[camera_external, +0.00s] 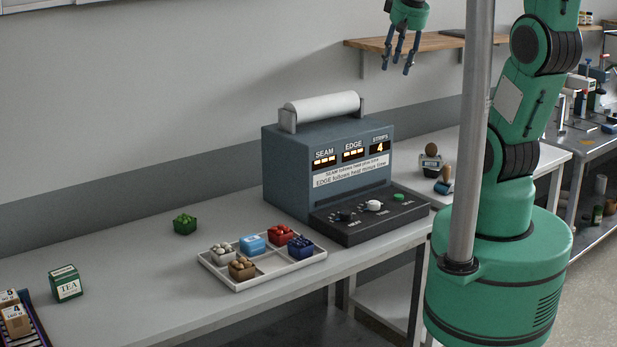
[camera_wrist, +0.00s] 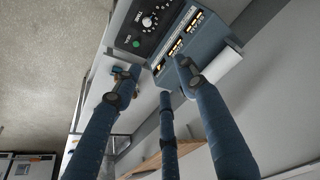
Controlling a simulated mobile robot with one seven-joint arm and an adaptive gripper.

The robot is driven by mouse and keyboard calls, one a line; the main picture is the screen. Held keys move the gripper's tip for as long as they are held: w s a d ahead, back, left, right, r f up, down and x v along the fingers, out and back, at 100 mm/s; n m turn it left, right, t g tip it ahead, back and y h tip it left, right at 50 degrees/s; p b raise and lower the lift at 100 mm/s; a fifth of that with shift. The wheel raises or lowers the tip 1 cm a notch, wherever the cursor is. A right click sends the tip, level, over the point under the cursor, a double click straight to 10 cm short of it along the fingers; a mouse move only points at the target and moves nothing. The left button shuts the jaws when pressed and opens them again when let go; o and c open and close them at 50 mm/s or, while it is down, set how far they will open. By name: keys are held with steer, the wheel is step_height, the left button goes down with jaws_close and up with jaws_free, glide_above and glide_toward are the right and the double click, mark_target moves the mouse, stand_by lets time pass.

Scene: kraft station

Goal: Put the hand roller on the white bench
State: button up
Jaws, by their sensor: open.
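The hand roller (camera_external: 445,181), with a wooden handle and a blue roller end, is on the pale bench (camera_external: 408,157) to the right of the grey machine. Part of it is close to my arm in the picture. My gripper (camera_external: 397,60) hangs high above the benches, its three dark blue fingers spread and empty. The fingers also show in the wrist view (camera_wrist: 160,88), with nothing between them. Small objects (camera_wrist: 125,72) show beside one finger there; I cannot tell clearly which is the roller. A longer pale white-grey bench (camera_external: 130,262) runs to the left under the machine.
A dark labelled holder (camera_external: 430,160) with a round brown top stands just behind the roller. The grey machine (camera_external: 325,160) carries a white roll. A wooden shelf (camera_external: 435,42) is on the wall.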

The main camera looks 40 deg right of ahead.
steer(key=s+a+r+n+t+y, duration=0.1)
steer(key=s+a+r+n, duration=0.1)
steer(key=s+a, duration=0.8)
steer(key=s+n, duration=0.1)
steer(key=s, duration=0.4)
steer(key=shift+a+r, duration=0.35)
steer(key=shift+w, duration=0.1)
step_height(320, 180, down, 16)
steer(key=b, duration=1.5)
steer(key=shift+r+b, duration=0.25)
steer(key=shift+b, duration=0.05)
